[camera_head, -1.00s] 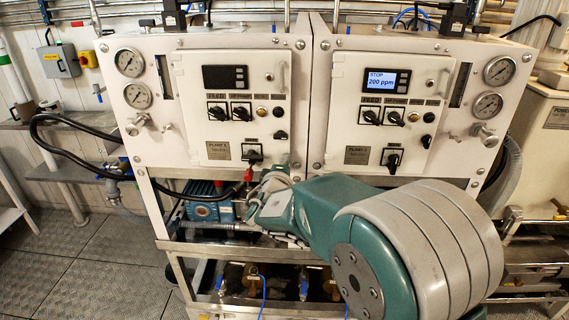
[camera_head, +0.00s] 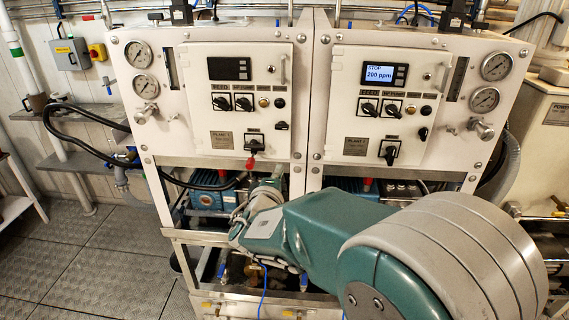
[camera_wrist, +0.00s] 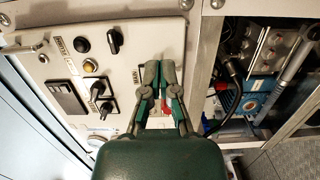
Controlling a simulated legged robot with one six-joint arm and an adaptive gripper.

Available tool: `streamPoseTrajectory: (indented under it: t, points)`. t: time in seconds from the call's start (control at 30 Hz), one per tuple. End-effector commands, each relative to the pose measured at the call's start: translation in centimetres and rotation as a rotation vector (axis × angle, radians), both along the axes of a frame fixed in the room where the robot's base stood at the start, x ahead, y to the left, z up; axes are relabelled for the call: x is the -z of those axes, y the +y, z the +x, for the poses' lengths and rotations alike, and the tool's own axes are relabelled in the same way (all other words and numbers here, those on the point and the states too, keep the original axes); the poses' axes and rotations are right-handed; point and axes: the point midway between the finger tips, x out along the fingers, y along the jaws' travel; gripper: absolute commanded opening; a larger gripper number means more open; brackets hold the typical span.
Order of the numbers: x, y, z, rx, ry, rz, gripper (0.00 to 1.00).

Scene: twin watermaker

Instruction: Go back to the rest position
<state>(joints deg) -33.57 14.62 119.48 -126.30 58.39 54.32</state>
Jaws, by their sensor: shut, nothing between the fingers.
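My gripper (camera_wrist: 165,68) is in the lower middle of the wrist view, its two fingers together and empty. In the wrist view it lies over the lower edge of a white control panel (camera_wrist: 125,20), and I cannot tell the gap to it. In the head view my gripper (camera_head: 268,185) is small and partly hidden, in front of the cabinet below the left panel (camera_head: 225,140). My teal and grey arm reaches to it from the lower right. No marker of the rest position shows.
A black cable (camera_head: 90,150) loops at the left. Blue pumps (camera_wrist: 255,97) and pipes fill the open frame below the panels. Metal floor plates (camera_head: 80,265) are clear at the left.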

Motion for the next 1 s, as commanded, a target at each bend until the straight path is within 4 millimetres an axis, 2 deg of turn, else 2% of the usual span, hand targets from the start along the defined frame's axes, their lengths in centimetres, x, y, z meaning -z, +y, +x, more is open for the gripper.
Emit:
streamPoseTrajectory:
  t: [0.1, 0.2, 0.37, 0.43, 0.47, 0.57, 0.6, 0.7, 0.8, 0.9, 1.0]
  points:
    - [-0.1, -0.2, -2.2, -0.002, 0.0, 0.003, 0.0]
    - [-0.2, -0.5, -3.6, 0.0, 0.0, 0.006, 0.0]
    - [-0.2, -0.6, -4.6, 0.01, 0.003, 0.008, 0.0]
    - [-0.4, -1.8, -4.9, 0.051, 0.014, 0.02, 0.0]
    - [-0.6, -2.8, -5.0, 0.08, 0.023, 0.03, 0.0]
    - [-1.1, -7.5, -6.1, 0.222, 0.078, 0.089, 0.0]
    - [-1.2, -9.6, -6.8, 0.286, 0.106, 0.119, 0.0]
    - [-1.2, -14.3, -9.1, 0.434, 0.184, 0.206, 0.0]
    - [-0.8, -18.1, -11.8, 0.561, 0.264, 0.309, 0.0]
    - [0.0, -21.0, -14.8, 0.666, 0.347, 0.424, 0.0]
    - [0.7, -22.8, -17.9, 0.748, 0.425, 0.551, 0.0]
